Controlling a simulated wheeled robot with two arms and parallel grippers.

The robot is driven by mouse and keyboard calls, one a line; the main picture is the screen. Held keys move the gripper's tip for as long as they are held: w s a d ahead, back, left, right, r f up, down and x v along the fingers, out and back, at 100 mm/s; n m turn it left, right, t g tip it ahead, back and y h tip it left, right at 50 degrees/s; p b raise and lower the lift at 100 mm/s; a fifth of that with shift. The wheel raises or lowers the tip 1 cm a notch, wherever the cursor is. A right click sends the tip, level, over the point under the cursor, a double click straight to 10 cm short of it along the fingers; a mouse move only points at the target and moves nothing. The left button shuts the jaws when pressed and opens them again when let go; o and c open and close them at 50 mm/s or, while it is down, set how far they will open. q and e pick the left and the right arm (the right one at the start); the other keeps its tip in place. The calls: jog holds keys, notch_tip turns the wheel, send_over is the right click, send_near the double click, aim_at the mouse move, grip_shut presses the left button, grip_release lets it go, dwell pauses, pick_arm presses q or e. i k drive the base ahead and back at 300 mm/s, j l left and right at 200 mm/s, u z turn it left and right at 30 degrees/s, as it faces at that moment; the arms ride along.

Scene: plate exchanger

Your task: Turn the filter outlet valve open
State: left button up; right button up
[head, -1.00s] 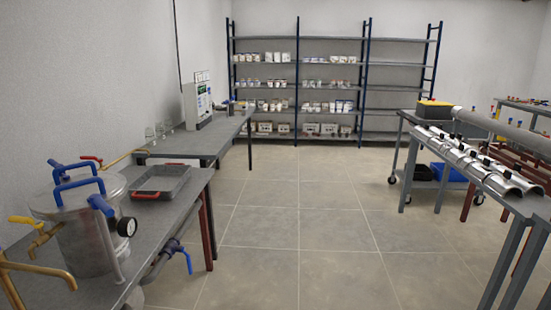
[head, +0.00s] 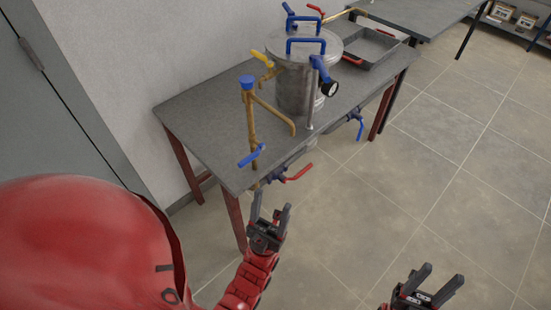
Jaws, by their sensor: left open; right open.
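A silver cylindrical vessel (head: 292,92) with blue handles stands on the grey table. A yellow lever (head: 261,58) is on its left side and a dark gauge (head: 329,89) on its right. A brass pipe (head: 252,118) stands in front of it. Below the pipe, at the table's front edge, are a blue lever (head: 251,157) and a red lever (head: 298,173). Another blue lever (head: 360,127) hangs further right. No label shows which valve is the filter outlet. My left gripper (head: 272,202) is open, just below the red lever in the picture. My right gripper (head: 443,271) is open and empty over the floor.
The grey table (head: 205,125) has a bare left part. A dark tray (head: 366,55) with red handles lies behind the vessel. A second table (head: 410,12) stands beyond. The tiled floor (head: 440,165) at right is free.

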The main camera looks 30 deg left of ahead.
aim_at(360, 133)
jog(key=u, duration=0.55)
jog(key=i+l+z, duration=0.1)
jog(key=i+l, duration=0.15)
jog(key=i+l+z, duration=0.1)
jog(key=i+l, duration=0.15)
jog(key=l, duration=0.2)
jog(key=i+l+z, duration=0.15)
jog(key=i+z, duration=0.5)
jog(key=z, duration=0.2)
